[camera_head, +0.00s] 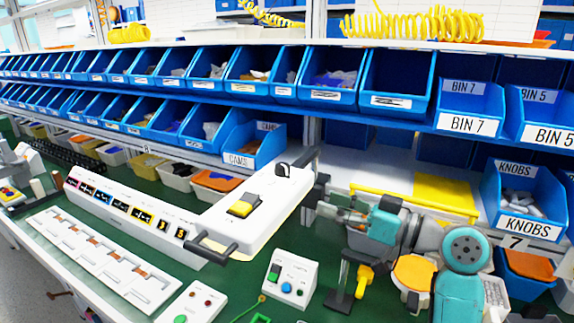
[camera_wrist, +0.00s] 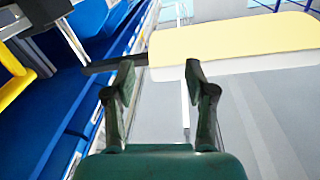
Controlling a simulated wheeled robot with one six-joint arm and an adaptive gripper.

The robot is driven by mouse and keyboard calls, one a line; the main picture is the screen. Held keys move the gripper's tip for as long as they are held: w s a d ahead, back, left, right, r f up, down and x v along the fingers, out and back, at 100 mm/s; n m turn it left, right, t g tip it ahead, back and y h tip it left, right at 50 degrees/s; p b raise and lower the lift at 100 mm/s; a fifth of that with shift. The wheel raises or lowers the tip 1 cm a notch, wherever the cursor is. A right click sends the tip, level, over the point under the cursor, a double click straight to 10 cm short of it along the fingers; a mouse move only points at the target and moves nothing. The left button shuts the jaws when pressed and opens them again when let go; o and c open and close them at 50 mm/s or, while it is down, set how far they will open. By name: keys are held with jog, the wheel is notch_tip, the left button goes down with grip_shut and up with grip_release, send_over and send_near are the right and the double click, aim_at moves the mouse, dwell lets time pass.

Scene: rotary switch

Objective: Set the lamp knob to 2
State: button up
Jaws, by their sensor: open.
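A white control box (camera_head: 262,195) stands on the bench in the head view, with a dark rotary knob (camera_head: 282,170) near its far end. A yellow rocker switch (camera_head: 243,205) sits lower on the same face. I cannot read the knob's setting or any numbers around it. My gripper (camera_head: 321,191) is at the right side of this box, to the right of the knob and apart from it. In the wrist view my gripper (camera_wrist: 160,74) is open and empty. A pale yellow-and-white panel (camera_wrist: 235,40) and a dark bar (camera_wrist: 113,64) lie beyond the fingertips; the knob does not show there.
Dark handles (camera_head: 213,246) stick out at the box's ends. A small white box with a blue button (camera_head: 286,288) stands in front on the green bench. Rows of blue bins (camera_head: 390,90) line the back. A yellow rail (camera_head: 415,197) stands behind my arm.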

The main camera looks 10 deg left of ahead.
aim_at(282, 164)
notch_tip(282, 164, up, 7)
jog(key=n+g, duration=0.2)
jog(key=n, duration=0.1)
jog(key=shift+y, duration=0.4)
jog(key=x, duration=0.7)
jog(key=s+x, duration=0.1)
jog(key=x, duration=0.2)
jog(key=shift+w+a+f, duration=0.1)
jog(key=shift+a+f, duration=0.1)
jog(key=shift+a, duration=0.3)
grip_shut()
